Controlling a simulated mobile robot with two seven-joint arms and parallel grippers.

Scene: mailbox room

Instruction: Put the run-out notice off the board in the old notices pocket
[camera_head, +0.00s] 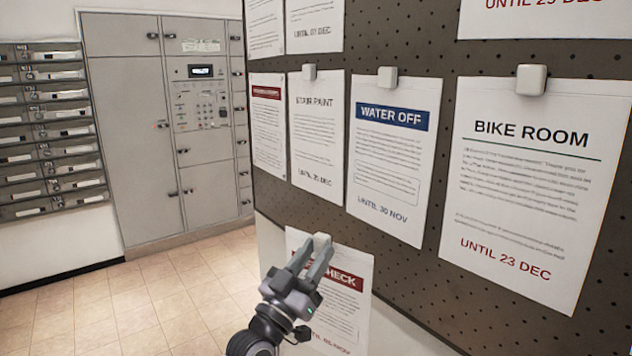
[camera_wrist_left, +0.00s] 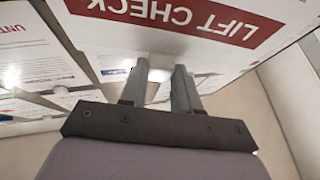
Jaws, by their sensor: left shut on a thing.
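The Lift Check notice (camera_head: 345,300) is a white sheet with a red heading band; its date line ends in NOV, the day being hard to read. My left gripper (camera_head: 318,255) is shut on the small white clip at its top edge. The sheet hangs in front of the lower edge of the board (camera_head: 400,275). In the left wrist view the notice (camera_wrist_left: 200,22) shows upside down, beyond the fingertips of my left gripper (camera_wrist_left: 162,82). I see no pocket for old notices, and my right gripper is out of view.
Water Off (camera_head: 388,160), until 30 Nov, Bike Room (camera_head: 530,180), until 23 Dec, and Stair Paint (camera_head: 316,140) hang on the board by white clips. Grey lockers (camera_head: 130,130) and mail slots (camera_head: 45,130) line the far wall. The tiled floor (camera_head: 160,300) at left is clear.

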